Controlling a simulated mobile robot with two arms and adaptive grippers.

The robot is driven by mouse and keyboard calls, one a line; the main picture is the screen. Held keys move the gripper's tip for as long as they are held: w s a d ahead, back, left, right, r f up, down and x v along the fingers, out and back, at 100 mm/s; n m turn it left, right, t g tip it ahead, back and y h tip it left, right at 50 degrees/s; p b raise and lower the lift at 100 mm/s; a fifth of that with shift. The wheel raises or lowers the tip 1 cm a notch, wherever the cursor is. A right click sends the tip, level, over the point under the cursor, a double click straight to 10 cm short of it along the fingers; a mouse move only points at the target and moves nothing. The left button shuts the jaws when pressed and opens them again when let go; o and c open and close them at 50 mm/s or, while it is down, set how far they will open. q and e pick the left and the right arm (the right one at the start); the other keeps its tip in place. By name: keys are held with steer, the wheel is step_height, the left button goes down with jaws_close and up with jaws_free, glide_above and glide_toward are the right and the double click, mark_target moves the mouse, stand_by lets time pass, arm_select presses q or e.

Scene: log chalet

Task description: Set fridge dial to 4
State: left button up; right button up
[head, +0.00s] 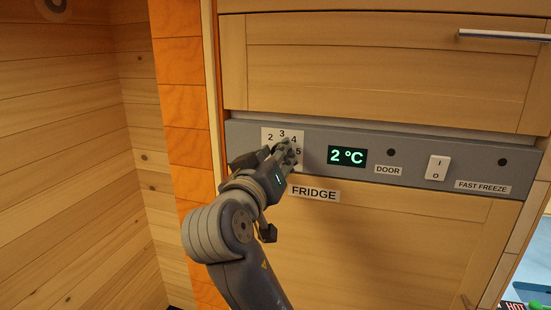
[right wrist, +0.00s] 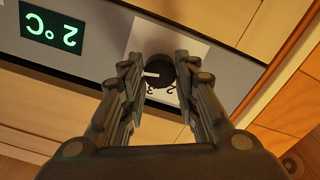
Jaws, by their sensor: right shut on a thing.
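The fridge dial (right wrist: 161,71) is a round black knob with a white pointer mark on a white number plate (head: 268,132). My right gripper (head: 287,150) is at the plate and hides the dial in the head view. In the right wrist view my right gripper (right wrist: 160,60) has a finger on each side of the dial and is shut on it. There, upside down, the pointer faces left toward one finger, away from the visible 2 and 3; the number it faces is hidden. My left gripper is not in view.
The grey panel (head: 400,150) also bears a green display (head: 347,156) reading 2 °C and a rocker switch (head: 437,167) by the FAST FREEZE label (head: 482,186). A FRIDGE label (head: 314,194) sits below. A drawer handle (head: 503,35) juts out at upper right.

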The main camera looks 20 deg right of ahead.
steer(key=n, duration=0.6)
steer(key=shift+d+r, duration=0.1)
steer(key=shift+n, duration=0.3)
stand_by(0.3)
steer(key=o, duration=1.1)
steer(key=shift+c, duration=0.2)
steer(key=shift+w+d, duration=0.15)
steer(key=shift+w, duration=0.05)
